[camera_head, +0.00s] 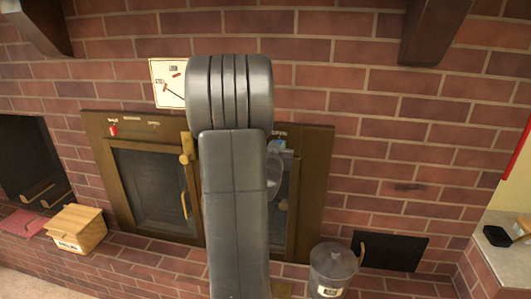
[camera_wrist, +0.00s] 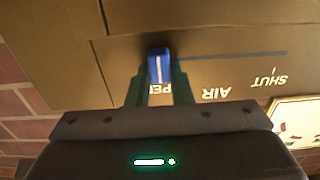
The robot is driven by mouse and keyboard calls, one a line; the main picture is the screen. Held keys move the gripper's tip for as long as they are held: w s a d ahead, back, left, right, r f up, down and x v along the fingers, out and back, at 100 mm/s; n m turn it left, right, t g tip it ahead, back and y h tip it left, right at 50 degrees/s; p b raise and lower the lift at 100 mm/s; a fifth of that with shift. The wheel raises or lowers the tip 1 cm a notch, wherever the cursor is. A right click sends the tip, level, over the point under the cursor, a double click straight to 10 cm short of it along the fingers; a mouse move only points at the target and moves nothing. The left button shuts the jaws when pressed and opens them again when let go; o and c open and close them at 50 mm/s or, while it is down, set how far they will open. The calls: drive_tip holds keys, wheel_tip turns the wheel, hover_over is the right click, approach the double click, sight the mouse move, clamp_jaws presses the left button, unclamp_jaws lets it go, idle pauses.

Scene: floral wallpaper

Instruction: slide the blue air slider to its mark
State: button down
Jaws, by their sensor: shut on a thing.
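The blue air slider (camera_wrist: 158,68) sits on the brown metal frame in the wrist view, with a pale line down its face. My gripper (camera_wrist: 159,84) is shut on it, one dark finger on each side. A thin dark track line runs from the slider to the right. The upside-down lettering reads "SHUT" at the right end, "AIR" in the middle, and a partly hidden word with "PE" by the slider. The slider is at that partly hidden word's end. In the head view my arm hides most of this area.
The stove's brown frame (camera_head: 322,185) is set in a brick wall. Its left glass door (camera_head: 150,185) has a brass handle. A dial card (camera_head: 167,82) is above.

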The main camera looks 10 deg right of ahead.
drive_tip(key=shift+d, duration=0.15)
drive_tip(key=c, duration=1.3)
unclamp_jaws()
drive_tip(key=shift+s+d, duration=0.1)
drive_tip(key=shift+d, duration=0.1)
drive_tip(key=shift+a, duration=0.1)
drive_tip(key=v, duration=1.3)
drive_tip(key=shift+s+a+r, duration=0.1)
drive_tip(key=shift+s, duration=0.25)
